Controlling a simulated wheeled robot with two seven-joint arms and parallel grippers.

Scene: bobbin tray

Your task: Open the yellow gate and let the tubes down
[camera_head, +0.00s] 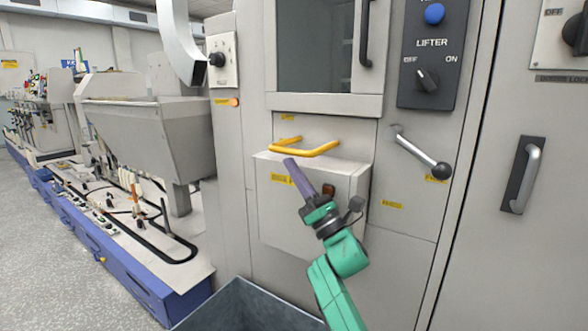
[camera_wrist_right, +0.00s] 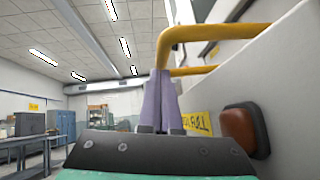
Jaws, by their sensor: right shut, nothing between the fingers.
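The yellow gate handle (camera_head: 308,150) is a bent bar at the top of a pale box (camera_head: 277,222) on the machine front. In the right wrist view the yellow bar (camera_wrist_right: 215,33) runs above and to the right of my fingertips. My right gripper (camera_head: 291,164), with purple fingers on a green arm, is in front of the box, its tips just below the handle's left part. In the right wrist view its fingers (camera_wrist_right: 162,85) are shut and empty. I cannot tell whether they touch the bar. No tubes show. My left gripper is out of view.
A dark open bin (camera_head: 250,310) stands below the box. A red-brown button (camera_head: 328,189) sits on the box front. A lever with a black knob (camera_head: 440,170) and a LIFTER switch panel (camera_head: 428,75) are to the right. Another machine (camera_head: 150,135) stands at the left.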

